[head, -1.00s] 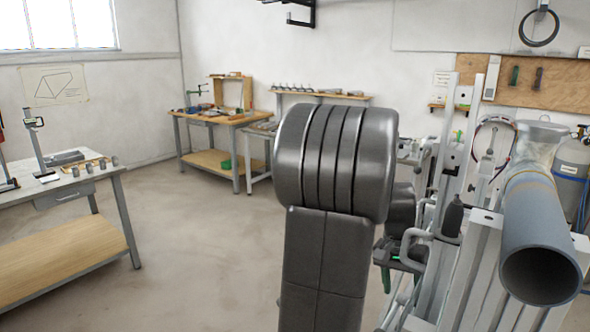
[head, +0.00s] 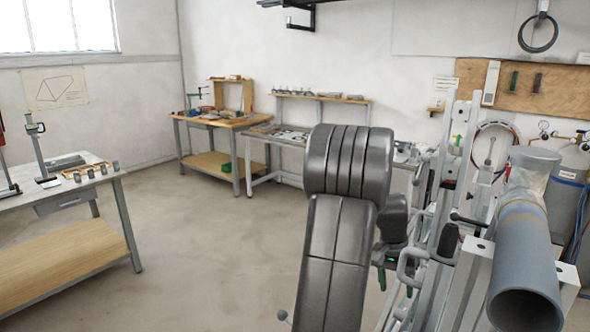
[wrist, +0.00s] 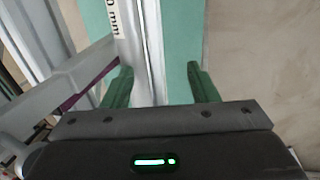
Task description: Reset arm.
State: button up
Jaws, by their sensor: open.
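My gripper (wrist: 162,88) shows in the wrist view with its two green fingers spread apart. It is open, and nothing is clearly held between the fingers. Behind the fingers are a pale metal rail (wrist: 142,50) with a printed "mm" label and a green surface (wrist: 182,45); I cannot tell whether the fingers touch either. In the head view my dark grey arm stands in the middle and hides part of the frame jig (head: 440,240) to its right. Only small green bits of my gripper show there, beside the jig.
A large grey tube (head: 525,250) stands at the right by the jig. A workbench (head: 65,190) with gauges is at the left. A wooden-topped bench (head: 215,122) stands at the back. Gas cylinders (head: 572,185) are at the far right. The floor (head: 200,260) between is clear.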

jog(key=shift+w+a, duration=1.15)
jog(key=shift+w, duration=0.15)
jog(key=shift+a+r, duration=0.1)
